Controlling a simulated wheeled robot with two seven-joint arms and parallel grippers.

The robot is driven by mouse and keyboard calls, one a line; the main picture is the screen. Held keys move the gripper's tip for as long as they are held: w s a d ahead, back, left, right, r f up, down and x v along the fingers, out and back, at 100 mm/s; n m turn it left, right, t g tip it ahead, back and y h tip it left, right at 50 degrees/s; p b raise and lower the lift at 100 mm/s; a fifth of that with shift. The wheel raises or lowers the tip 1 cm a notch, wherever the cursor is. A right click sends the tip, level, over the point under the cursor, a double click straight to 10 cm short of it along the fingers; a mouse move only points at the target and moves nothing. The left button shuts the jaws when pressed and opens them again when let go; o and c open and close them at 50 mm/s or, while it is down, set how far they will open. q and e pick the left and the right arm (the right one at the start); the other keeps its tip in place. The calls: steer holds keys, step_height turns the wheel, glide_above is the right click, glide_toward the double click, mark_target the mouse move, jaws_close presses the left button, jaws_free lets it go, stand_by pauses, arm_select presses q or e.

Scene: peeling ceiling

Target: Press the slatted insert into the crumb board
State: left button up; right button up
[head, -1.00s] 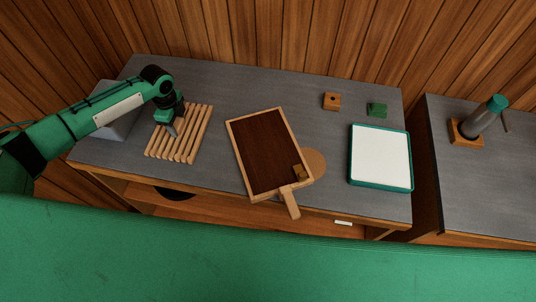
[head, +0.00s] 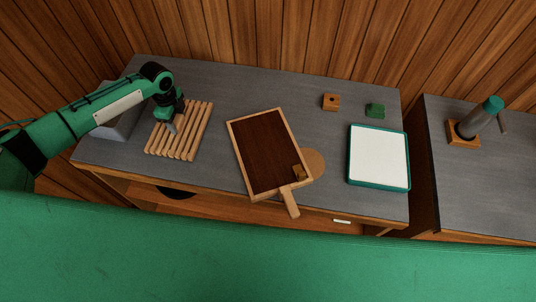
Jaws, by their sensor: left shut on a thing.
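The slatted insert (head: 192,141) is a pale wooden grid of parallel slats at the left of the grey worktop. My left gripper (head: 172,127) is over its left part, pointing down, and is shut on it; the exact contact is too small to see. The crumb board (head: 234,145) is a dark brown tray with a pale wooden rim and a handle toward the front. It lies to the right of the insert, apart from it. My right gripper is not in view.
A round tan disc (head: 316,162) lies partly under the board's right side. A white tray with a green rim (head: 379,187), a wooden block (head: 330,101) and a green block (head: 375,110) are further right. A grey box (head: 117,127) stands behind my left arm.

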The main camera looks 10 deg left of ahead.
arm_select(q)
steer(key=shift+r+p, duration=0.65)
steer(key=shift+r, duration=0.1)
steer(key=shift+r+p, duration=0.35)
stand_by(0.3)
step_height(320, 180, up, 5)
steer(key=p, duration=0.4)
steer(key=shift+p, duration=0.4)
